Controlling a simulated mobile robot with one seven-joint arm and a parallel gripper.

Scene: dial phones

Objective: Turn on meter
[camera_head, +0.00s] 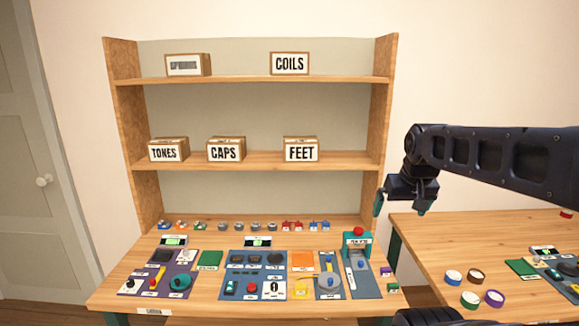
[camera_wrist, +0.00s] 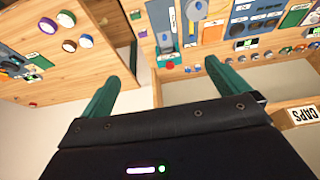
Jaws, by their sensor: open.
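No part is readably labelled as the meter, so I cannot tell which one it is. On the workbench, a small display unit with a lit green screen (camera_head: 174,241) stands behind the purple panel (camera_head: 186,259). A similar display unit (camera_head: 258,242) stands behind the blue panel (camera_head: 237,258), which carries dark modules, switches and a red button. This panel also shows in the wrist view (camera_wrist: 236,30). My gripper (camera_head: 400,208) is open and empty, in the air right of the shelf and above the gap between the tables. Its two green fingers also show in the wrist view (camera_wrist: 164,72).
A teal box with a red button (camera_head: 357,240) stands at the workbench's right end. Several small parts line its back. Labelled boxes, including COILS (camera_head: 289,63) and FEET (camera_head: 300,149), sit on the shelves. A second table (camera_head: 430,240) at right holds coloured caps and another panel.

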